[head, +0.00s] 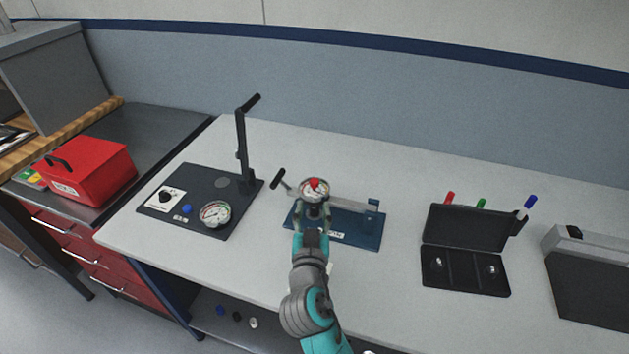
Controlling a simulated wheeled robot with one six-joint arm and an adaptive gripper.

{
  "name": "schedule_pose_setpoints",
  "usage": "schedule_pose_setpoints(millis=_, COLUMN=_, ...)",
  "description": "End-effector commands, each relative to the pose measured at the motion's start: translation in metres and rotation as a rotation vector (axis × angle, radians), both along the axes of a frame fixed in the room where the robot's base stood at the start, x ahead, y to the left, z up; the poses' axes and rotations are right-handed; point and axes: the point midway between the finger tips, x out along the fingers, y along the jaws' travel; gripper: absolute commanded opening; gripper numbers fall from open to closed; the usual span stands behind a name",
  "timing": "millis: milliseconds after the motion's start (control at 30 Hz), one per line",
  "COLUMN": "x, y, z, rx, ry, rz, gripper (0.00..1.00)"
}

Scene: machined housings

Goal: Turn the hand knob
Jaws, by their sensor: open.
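A black knob (166,196) sits on a white label plate on the black panel (205,215) at the left. A blue fixture (355,229) stands mid-bench, with a round dial gauge (304,191) that has a red spot in front of its face. A black T-shaped handle (279,178) sticks out at the upper left of this fixture. My gripper (312,212) is open at the blue fixture, just below the gauge, its fingers around or beside a dark part there. I cannot tell whether they touch it. My gripper and wrist hide part of the fixture. The black panel's knob is well left of my gripper.
The black panel also has a tall lever (243,150), a blue button (187,209) and a second gauge (215,214). An open black case (466,250) stands right, with several coloured markers behind it. A red toolbox (88,172) is far left. The bench front is mostly clear.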

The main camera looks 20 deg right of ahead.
Motion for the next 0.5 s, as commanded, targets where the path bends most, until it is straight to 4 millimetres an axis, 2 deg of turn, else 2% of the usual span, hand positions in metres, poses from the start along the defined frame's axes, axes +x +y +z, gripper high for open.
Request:
schedule_pose_setpoints(millis=300, x=0.051, y=-0.02, z=0.001, rx=0.0, ry=0.0, rz=-0.002, gripper=0.48)
schedule_pose_setpoints(millis=500, x=0.078, y=-0.029, z=0.0, rx=0.0, ry=0.0, rz=0.0, gripper=0.48)
